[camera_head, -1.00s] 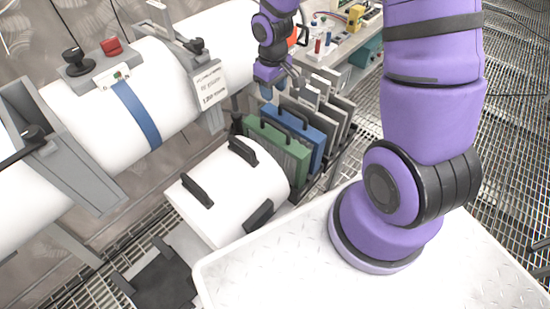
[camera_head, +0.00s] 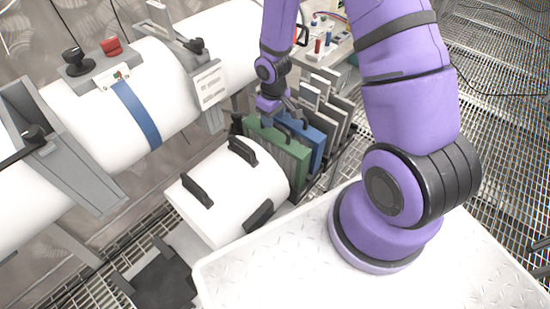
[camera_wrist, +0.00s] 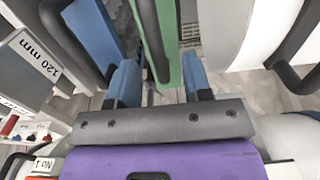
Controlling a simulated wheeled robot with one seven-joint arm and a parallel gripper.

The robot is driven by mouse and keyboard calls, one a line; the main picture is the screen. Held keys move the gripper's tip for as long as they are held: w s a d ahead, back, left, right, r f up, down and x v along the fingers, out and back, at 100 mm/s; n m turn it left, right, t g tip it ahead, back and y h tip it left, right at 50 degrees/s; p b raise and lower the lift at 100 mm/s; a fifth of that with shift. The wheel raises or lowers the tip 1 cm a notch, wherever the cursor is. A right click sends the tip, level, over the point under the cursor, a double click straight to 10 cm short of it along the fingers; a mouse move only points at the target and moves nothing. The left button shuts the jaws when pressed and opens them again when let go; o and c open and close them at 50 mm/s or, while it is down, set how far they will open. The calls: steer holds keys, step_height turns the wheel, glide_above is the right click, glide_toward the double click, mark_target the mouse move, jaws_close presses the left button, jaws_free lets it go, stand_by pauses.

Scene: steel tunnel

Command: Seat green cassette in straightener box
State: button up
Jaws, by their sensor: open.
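The green cassette (camera_head: 278,150) stands upright in a rack beside the white half-round cover, with a black handle along its top. It also shows in the wrist view (camera_wrist: 178,45), its black handle (camera_wrist: 152,40) beside it. My gripper (camera_head: 280,116) is just above the far end of the green cassette. In the wrist view my gripper (camera_wrist: 160,82) is open, one blue finger on each side of the green cassette and its handle. I cannot tell whether the fingers touch it. I cannot clearly pick out the straightener box; its inside is not seen.
A blue cassette (camera_head: 312,143) stands right beside the green one, with several grey plates (camera_head: 335,112) behind. The white half-round cover (camera_head: 225,195) with black handles lies in front. A white pipe (camera_head: 150,95) with grey flanges runs along the left.

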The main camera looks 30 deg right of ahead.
mark_target(275, 124)
steer(key=shift+s+d+f, duration=0.1)
steer(key=shift+f, duration=0.85)
steer(key=shift+s+d+f, duration=0.1)
steer(key=shift+f, duration=0.85)
jaws_close()
